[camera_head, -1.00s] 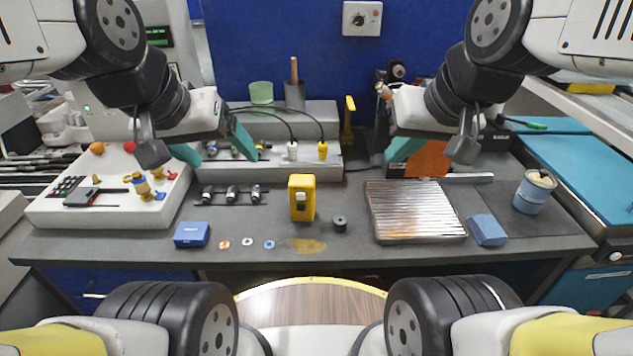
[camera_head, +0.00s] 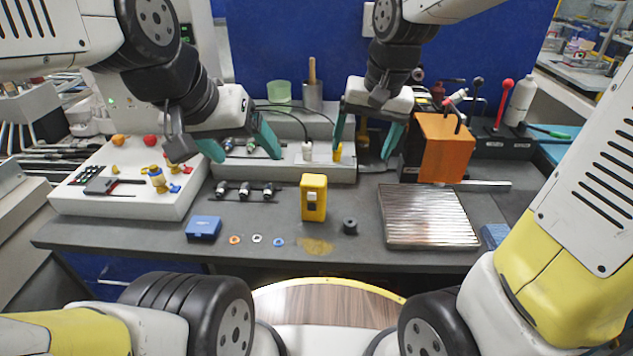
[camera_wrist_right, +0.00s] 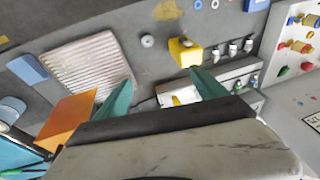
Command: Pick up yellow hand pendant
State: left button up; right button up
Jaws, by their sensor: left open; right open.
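The yellow hand pendant (camera_head: 314,184) stands upright on the grey workbench, near the middle of the head view, with a light patch on its front. My right gripper (camera_head: 362,154) is open and empty, above the bench, behind and a little right of the pendant. In the right wrist view the pendant (camera_wrist_right: 185,51) lies just beyond the tip of one of my right fingers, apart from it as far as I can tell. My left gripper (camera_head: 247,156) is open and empty over the back of the bench, left of the pendant.
A blue box (camera_head: 204,228), small rings and a black cylinder (camera_head: 350,227) lie near the pendant. A ribbed metal plate (camera_head: 428,222) and an orange panel (camera_head: 446,148) are to the right. A light panel with valves (camera_head: 88,201) is left. The bench around the pendant is mostly clear.

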aim_at(313, 179)
jog(key=w+a+f, duration=0.2)
jog(key=a+f, duration=0.1)
jog(key=w+a+f+g+h, duration=0.1)
jog(key=a+f, duration=0.3)
jog(key=w+a+f+g, duration=0.1)
jog(key=w+a+f, duration=0.1)
jog(key=a+f, duration=0.1)
jog(key=shift+w+a+f+m+h, duration=0.15)
jog(key=shift+w+f+m+h, duration=0.15)
jog(key=shift+f, duration=4.4)
jog(key=c, duration=1.7)
